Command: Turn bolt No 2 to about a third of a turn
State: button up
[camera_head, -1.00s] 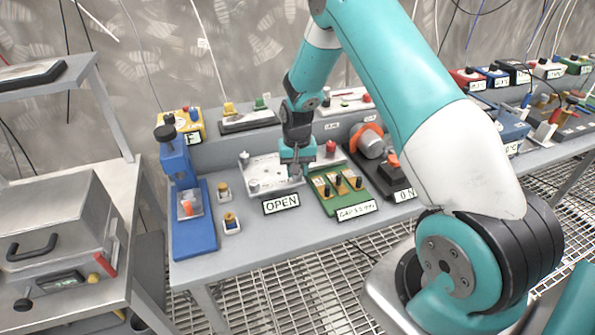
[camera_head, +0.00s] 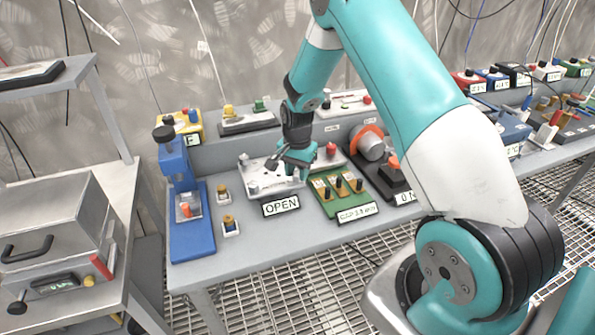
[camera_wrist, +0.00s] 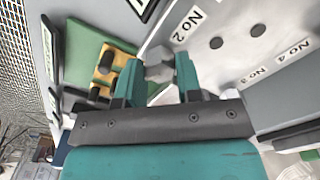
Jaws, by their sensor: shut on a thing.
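The white bolt plate (camera_head: 262,185) lies on the bench behind the OPEN sign (camera_head: 281,205). In the wrist view its grey face (camera_wrist: 238,62) carries the labels No 2 (camera_wrist: 187,24), No 3 and No 4. A grey hexagonal bolt head (camera_wrist: 159,70) sits beside the No 2 label. My gripper (camera_wrist: 158,73) is shut on this bolt head, one teal finger on each side. In the head view my gripper (camera_head: 292,162) is over the right part of the plate and is turned at an angle. The bolt is hidden there.
A green board with several black knobs (camera_head: 338,190) stands close to the right of the plate. A red knob (camera_head: 331,149) stands behind it. A blue press (camera_head: 178,190) is at the left, with two small holders beside it. Bare bench lies in front.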

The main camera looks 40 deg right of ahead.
aim_at(297, 173)
dwell(0.3)
jog(key=o, duration=0.9)
jog(key=shift+o, duration=0.2)
jog(key=shift+r, duration=0.1)
notch_tip(297, 173, up, 17)
jog(key=b, duration=0.2)
jog(key=shift+r, duration=0.15)
